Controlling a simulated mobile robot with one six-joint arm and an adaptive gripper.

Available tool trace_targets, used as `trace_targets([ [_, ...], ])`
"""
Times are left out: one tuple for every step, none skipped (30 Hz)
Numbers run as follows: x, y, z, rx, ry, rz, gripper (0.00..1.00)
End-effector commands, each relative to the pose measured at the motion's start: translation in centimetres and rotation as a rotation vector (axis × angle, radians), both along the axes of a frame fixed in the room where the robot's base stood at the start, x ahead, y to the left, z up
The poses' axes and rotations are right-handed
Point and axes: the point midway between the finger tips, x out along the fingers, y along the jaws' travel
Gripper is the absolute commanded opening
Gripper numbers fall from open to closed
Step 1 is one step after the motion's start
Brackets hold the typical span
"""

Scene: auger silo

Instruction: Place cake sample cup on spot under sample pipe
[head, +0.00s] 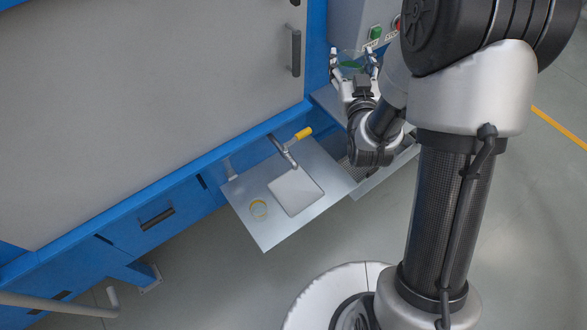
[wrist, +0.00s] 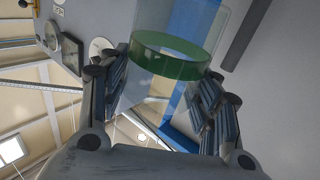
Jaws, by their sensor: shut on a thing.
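My gripper (head: 354,62) is shut on a clear cup with a green band (wrist: 170,55), raised near the control panel. In the wrist view the cup sits between both finger pads; in the head view only its green part (head: 351,65) shows clearly. A sample pipe with a yellow handle (head: 284,150) sticks out over a metal shelf. A pale square spot (head: 295,192) is on that shelf below the pipe, with nothing standing on it.
A grey control box with green and red buttons (head: 375,33) is right beside my gripper. The blue-framed cabinet (head: 160,90) with a door handle (head: 295,53) fills the left.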

Motion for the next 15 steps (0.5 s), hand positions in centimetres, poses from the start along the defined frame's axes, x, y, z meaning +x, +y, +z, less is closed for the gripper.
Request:
trace_targets([
  [0.6,-0.1,-1.4,0.001,0.007,0.009,0.30],
  [1.0,-0.1,-2.2,0.001,0.008,0.018,0.30],
  [1.6,-0.2,-3.4,0.001,0.009,0.030,0.30],
  [2.0,-0.2,-4.4,0.001,0.009,0.041,0.30],
  [2.3,-0.3,-5.4,0.001,0.010,0.052,0.30],
  [2.8,-0.3,-6.9,0.002,0.010,0.067,0.30],
  [3.1,-0.4,-8.0,0.002,0.010,0.079,0.30],
  [3.4,-0.4,-9.1,0.002,0.010,0.092,0.30],
  [3.6,-0.4,-10.6,0.003,0.009,0.107,0.30],
  [3.8,-0.5,-11.7,0.003,0.009,0.118,0.30],
  [3.9,-0.5,-12.9,0.003,0.009,0.131,0.30],
  [3.9,-0.5,-14.5,0.003,0.009,0.147,0.30],
  [4.0,-0.6,-15.7,0.003,0.008,0.157,0.30],
  [3.9,-0.6,-16.8,0.003,0.008,0.170,0.30],
  [3.8,-0.6,-18.4,0.003,0.007,0.186,0.30],
])
